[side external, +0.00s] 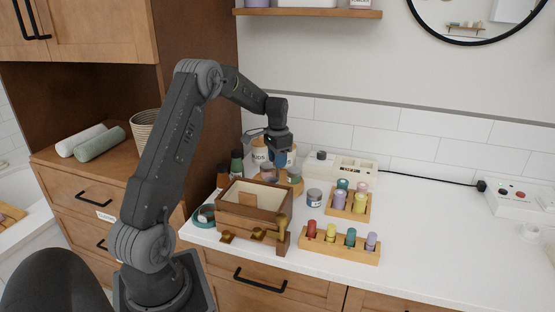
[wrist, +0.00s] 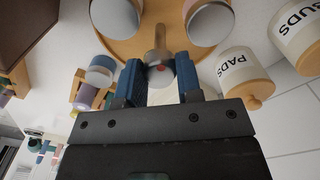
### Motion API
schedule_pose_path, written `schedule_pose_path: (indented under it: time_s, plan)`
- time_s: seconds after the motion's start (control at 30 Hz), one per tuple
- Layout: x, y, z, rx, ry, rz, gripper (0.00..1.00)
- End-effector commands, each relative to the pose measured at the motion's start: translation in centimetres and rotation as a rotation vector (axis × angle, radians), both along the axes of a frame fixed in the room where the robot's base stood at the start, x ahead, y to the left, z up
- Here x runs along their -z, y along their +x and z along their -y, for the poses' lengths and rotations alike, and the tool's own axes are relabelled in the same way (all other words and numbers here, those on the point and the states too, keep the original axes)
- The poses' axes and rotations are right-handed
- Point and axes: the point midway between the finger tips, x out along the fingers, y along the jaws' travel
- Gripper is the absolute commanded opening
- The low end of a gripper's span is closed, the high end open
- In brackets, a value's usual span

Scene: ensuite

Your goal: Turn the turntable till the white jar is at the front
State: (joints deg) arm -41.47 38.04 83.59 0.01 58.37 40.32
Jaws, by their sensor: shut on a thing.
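The turntable is a round wooden disc (wrist: 137,46) in the wrist view, with an upright peg (wrist: 158,42) near its edge. My gripper (wrist: 159,82) has its blue fingers on either side of the peg and is shut on it. Two jars stand on the disc, one on the left (wrist: 116,17) and one on the right (wrist: 209,20); both are cut off by the frame, and I cannot tell which is the white jar. In the side external view my gripper (side external: 280,160) is over the turntable, which is mostly hidden behind a wooden box.
The wooden box (side external: 238,212) stands in front of the turntable. Canisters marked PADS (wrist: 243,72) and BUDS (wrist: 298,28) stand close by. A small grey jar (side external: 314,197) and a rack of colored bottles (side external: 338,245) are to the right. The counter's right side is largely clear.

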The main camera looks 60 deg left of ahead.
Motion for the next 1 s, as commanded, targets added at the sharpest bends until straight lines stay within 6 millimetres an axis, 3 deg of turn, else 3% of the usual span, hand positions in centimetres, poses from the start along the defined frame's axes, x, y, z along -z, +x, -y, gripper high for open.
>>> schedule_pose_path:
  time_s: [0.33,0.37,0.6,0.87,1.0]
  plan:
    - [-0.1,0.0,0.0,0.022,0.001,0.001,0.00]
    - [-0.1,0.0,0.0,0.022,0.001,0.001,0.36]
    - [-0.1,0.0,0.0,0.021,0.000,0.001,0.58]
    - [-0.2,0.0,0.0,0.021,0.000,0.001,0.58]
    - [-1.4,0.1,-0.1,0.021,0.002,0.003,0.58]
